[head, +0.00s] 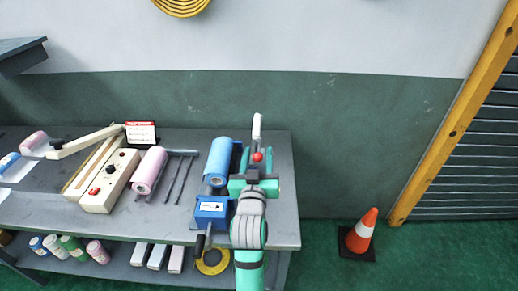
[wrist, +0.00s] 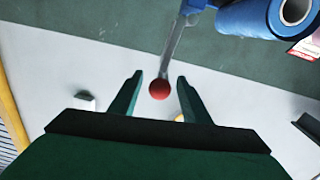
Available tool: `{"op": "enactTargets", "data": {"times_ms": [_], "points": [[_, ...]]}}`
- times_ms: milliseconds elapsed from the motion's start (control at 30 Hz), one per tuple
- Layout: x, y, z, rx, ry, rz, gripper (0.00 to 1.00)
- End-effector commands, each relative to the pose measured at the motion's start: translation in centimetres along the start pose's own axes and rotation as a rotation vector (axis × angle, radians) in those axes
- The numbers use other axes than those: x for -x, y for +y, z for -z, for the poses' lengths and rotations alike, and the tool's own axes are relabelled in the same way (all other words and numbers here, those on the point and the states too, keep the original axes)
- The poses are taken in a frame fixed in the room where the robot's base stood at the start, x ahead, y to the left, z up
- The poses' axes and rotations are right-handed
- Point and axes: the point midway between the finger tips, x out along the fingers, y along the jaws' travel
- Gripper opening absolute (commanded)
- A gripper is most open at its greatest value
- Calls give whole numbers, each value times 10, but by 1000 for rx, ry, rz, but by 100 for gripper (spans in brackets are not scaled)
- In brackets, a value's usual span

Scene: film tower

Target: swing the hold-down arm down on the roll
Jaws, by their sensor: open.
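A blue film roll (head: 219,158) lies on a blue stand (head: 211,210) at the right part of the bench; its end also shows at the upper right of the wrist view (wrist: 293,12). The hold-down arm (wrist: 176,45) is a thin grey bar, raised away from the roll, ending in a red ball knob (wrist: 159,89). The knob also shows in the head view (head: 257,156). My gripper (wrist: 160,80) is open, with its two fingers on either side of the knob in the wrist view. Contact cannot be told. My gripper partly hides the stand in the head view (head: 254,174).
Left of the roll are a pink roll (head: 149,169), dark rods (head: 179,176) and a cream sealer (head: 110,180) with a raised arm. A shelf below holds bottles and boxes. An orange cone (head: 362,230) stands on the floor right of the bench.

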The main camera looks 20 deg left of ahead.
Motion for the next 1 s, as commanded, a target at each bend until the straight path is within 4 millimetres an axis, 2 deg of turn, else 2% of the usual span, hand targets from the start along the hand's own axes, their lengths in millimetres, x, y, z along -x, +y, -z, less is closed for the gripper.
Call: {"op": "enactTargets", "data": {"times_ms": [100,233,600,633,800,1000], "points": [[-16,0,1,0,2,0,43],[-27,0,0,0,0,0,43],[-32,0,0,0,1,0,43],[-32,0,0,0,1,0,38],[-32,0,0,0,1,0,0],[-32,-2,0,3,1,3,0]]}}
